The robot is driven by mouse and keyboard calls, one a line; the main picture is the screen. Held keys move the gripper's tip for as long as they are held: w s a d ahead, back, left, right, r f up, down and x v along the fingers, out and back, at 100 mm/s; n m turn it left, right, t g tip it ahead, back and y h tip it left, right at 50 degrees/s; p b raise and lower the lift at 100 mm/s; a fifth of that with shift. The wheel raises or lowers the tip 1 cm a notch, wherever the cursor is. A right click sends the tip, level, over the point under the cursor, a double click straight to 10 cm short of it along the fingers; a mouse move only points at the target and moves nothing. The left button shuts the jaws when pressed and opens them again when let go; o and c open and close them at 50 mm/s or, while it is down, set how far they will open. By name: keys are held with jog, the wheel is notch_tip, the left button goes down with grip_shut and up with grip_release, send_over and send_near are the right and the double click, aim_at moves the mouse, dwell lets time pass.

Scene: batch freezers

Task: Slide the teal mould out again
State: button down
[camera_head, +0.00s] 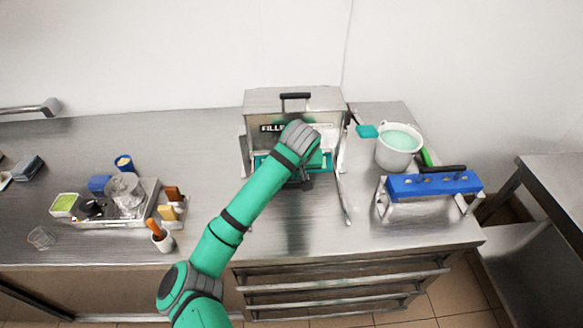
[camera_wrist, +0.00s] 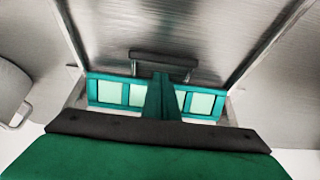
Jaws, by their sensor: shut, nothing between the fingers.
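The teal mould (camera_wrist: 108,92) shows in the wrist view as a teal frame with several pale green cells in a row. A dark handle (camera_wrist: 163,62) lies along its near side. In the head view the mould (camera_head: 262,163) sits low between the rails of the steel filler box (camera_head: 270,108), partly behind my wrist; how far it reaches into the box is hidden. My gripper (camera_wrist: 160,80) is shut and empty, over the middle of the mould and close to the handle. I cannot tell whether it touches either. In the head view my wrist hides most of the gripper.
A pot of pale green mix (camera_head: 399,140) and a blue mould on a metal stand (camera_head: 430,184) stand to the right. A tray of jars and tools (camera_head: 105,217) lies to the left. The counter (camera_head: 290,235) in front of the filler is clear.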

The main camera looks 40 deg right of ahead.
aim_at(296, 185)
jog(key=shift+s+a+f, duration=0.25)
jog(key=shift+s+f, duration=0.1)
jog(key=shift+f, duration=0.15)
jog(key=shift+s+a+r, duration=0.15)
jog(key=shift+s+a, duration=0.25)
jog(key=shift+s, duration=0.25)
jog(key=shift+s+a+r, duration=0.15)
jog(key=shift+s+a, duration=0.2)
jog(key=shift+s, duration=0.25)
jog(key=shift+s+a+r, duration=0.1)
jog(key=shift+s+a, duration=0.95)
jog(key=shift+s, duration=0.75)
jog(key=shift+s+a+f, duration=0.1)
jog(key=shift+s+a, duration=1)
jog(key=shift+s, duration=0.65)
jog(key=shift+s+a+r, duration=0.1)
jog(key=shift+s+a, duration=0.95)
jog(key=shift+s, duration=0.75)
jog(key=shift+w+d, duration=0.1)
jog(key=shift+w, duration=0.05)
jog(key=shift+r, duration=0.35)
jog(key=shift+s+a+v, duration=0.1)
jog(key=shift+s+v, duration=0.05)
jog(key=shift+v, duration=1.15)
jog(key=shift+s+a+v, duration=0.15)
jog(key=shift+v, duration=1.15)
jog(key=shift+f, duration=0.2)
